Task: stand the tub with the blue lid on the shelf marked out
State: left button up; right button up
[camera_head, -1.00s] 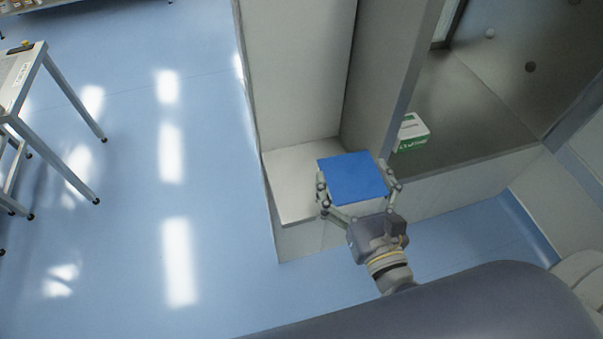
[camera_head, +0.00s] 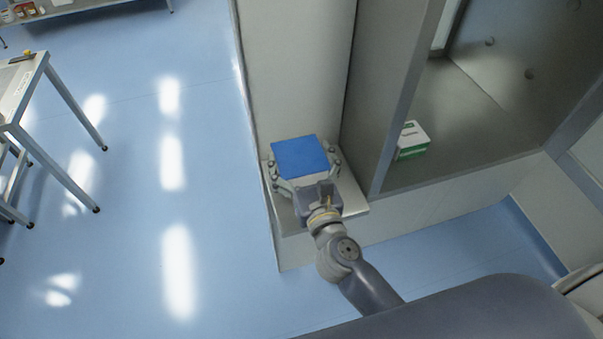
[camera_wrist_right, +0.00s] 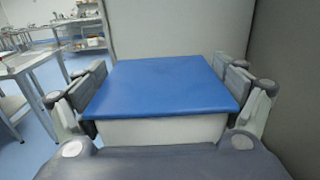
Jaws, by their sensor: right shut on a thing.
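The tub with the blue lid (camera_head: 301,157) is in my right gripper (camera_head: 303,168), over the small pale shelf (camera_head: 352,206) in the narrow bay. The right wrist view shows the blue lid (camera_wrist_right: 165,84) level and the white tub body (camera_wrist_right: 160,130) below it. The right gripper's fingers (camera_wrist_right: 168,95) press on the tub's two sides. In the head view the tub hides the back of the shelf, and I cannot tell whether its base touches the shelf. My left gripper is not in view.
A partition (camera_head: 385,110) stands right of the shelf. Beyond it, a green and white box (camera_head: 412,141) sits in a grey glazed bay. A metal table (camera_head: 22,88) stands at the left. The blue floor (camera_head: 130,200) between is clear.

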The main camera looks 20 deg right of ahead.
notch_tip(320, 180, down, 4)
jog(key=shift+r+b, duration=0.15)
jog(key=shift+b, duration=0.65)
jog(key=shift+f, duration=0.25)
jog(key=o, duration=0.9)
